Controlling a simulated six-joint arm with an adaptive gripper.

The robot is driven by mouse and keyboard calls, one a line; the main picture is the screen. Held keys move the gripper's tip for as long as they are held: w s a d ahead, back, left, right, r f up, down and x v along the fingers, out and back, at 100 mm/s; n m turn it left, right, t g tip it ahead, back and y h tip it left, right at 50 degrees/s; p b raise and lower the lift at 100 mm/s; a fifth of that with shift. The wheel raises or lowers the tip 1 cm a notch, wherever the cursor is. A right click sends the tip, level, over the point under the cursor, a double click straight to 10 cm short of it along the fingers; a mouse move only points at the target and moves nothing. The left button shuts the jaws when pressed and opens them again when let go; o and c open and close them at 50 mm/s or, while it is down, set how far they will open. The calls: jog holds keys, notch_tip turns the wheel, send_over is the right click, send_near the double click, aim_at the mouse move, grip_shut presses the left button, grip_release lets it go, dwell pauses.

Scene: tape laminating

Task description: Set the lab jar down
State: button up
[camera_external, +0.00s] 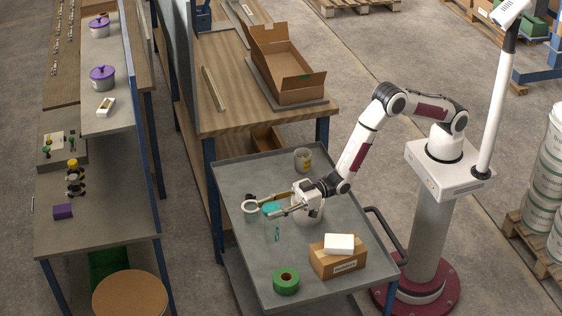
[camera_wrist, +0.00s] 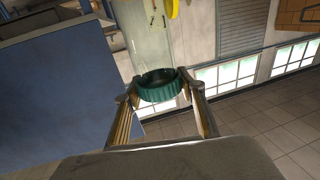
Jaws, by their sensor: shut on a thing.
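My gripper (camera_external: 268,206) reaches left over the grey tray-topped cart (camera_external: 235,245), its fingers roughly level. It is shut on a teal thing (camera_external: 271,208), which I take to be the lab jar. In the wrist view it shows as a dark teal, ribbed round cap or ring (camera_wrist: 158,88) between the two fingertips. The rest of the jar's body cannot be made out. I cannot tell from the external view how high it is above the cart top.
A white ring (camera_external: 250,206) shows just left of the fingers. A grey cup (camera_external: 303,160) stands behind. A green tape roll (camera_external: 286,281) and a cardboard box (camera_external: 337,263) with a white box (camera_external: 339,243) on it are in front.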

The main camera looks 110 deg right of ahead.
aim_at(271, 224)
jog(key=shift+f, duration=1.75)
jog(key=shift+f, duration=1.9)
jog(key=o, duration=1.4)
jog(key=shift+o, duration=0.2)
jog(key=s+d, duration=0.2)
jog(key=s, duration=0.9)
jog(key=shift+s+d, duration=0.2)
jog(key=shift+s, duration=0.2)
